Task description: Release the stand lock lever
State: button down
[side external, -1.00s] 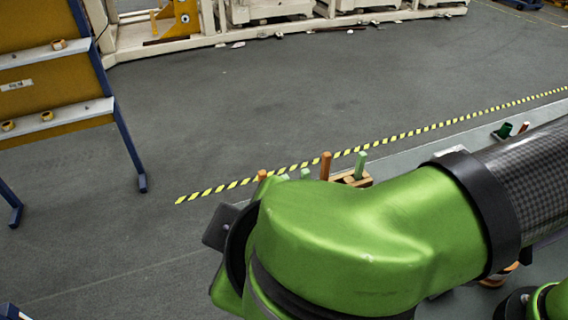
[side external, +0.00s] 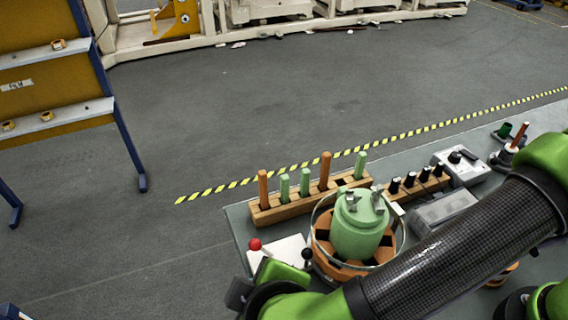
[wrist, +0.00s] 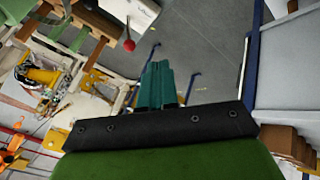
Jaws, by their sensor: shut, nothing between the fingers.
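A red ball knob (side external: 255,244) stands on a white plate (side external: 286,250) at the bench's near left corner. In the wrist view the red knob (wrist: 129,45) sits on a thin stem, up and left of my fingers and apart from them. A black knob (side external: 307,254) is beside the orange-brown stand (side external: 326,262), which holds a green canister (side external: 357,225) inside a clear ring. I cannot tell which knob belongs to the stand lock lever. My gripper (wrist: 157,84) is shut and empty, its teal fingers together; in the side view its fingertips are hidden.
A wooden rack (side external: 290,208) with several green and orange pegs stands behind the canister. A block with black knobs (side external: 415,185), a grey box (side external: 445,210) and a white switch box (side external: 462,166) are to its right. Open floor lies beyond the bench.

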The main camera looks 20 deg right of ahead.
aim_at(263, 249)
jog(key=x, duration=0.3)
jog(key=w+d+x, duration=0.1)
jog(key=x, duration=0.2)
jog(key=r+x, duration=0.1)
jog(key=x, duration=0.3)
jog(key=shift+w+d, duration=0.2)
jog(key=shift+d, duration=0.1)
jog(key=shift+w+d+r, duration=0.15)
jog(key=shift+w+d, duration=0.2)
jog(key=shift+w, duration=0.2)
jog(key=shift+d+r, duration=0.25)
jog(key=shift+d, duration=0.35)
jog(key=shift+d+r, duration=0.15)
jog(key=shift+d, duration=0.4)
jog(key=shift+d+r, duration=0.15)
jog(key=shift+d, duration=0.35)
jog(key=shift+w+d+f, duration=0.1)
jog(key=shift+d+f, duration=0.1)
jog(key=shift+d, duration=1.4)
jog(key=shift+r, duration=0.2)
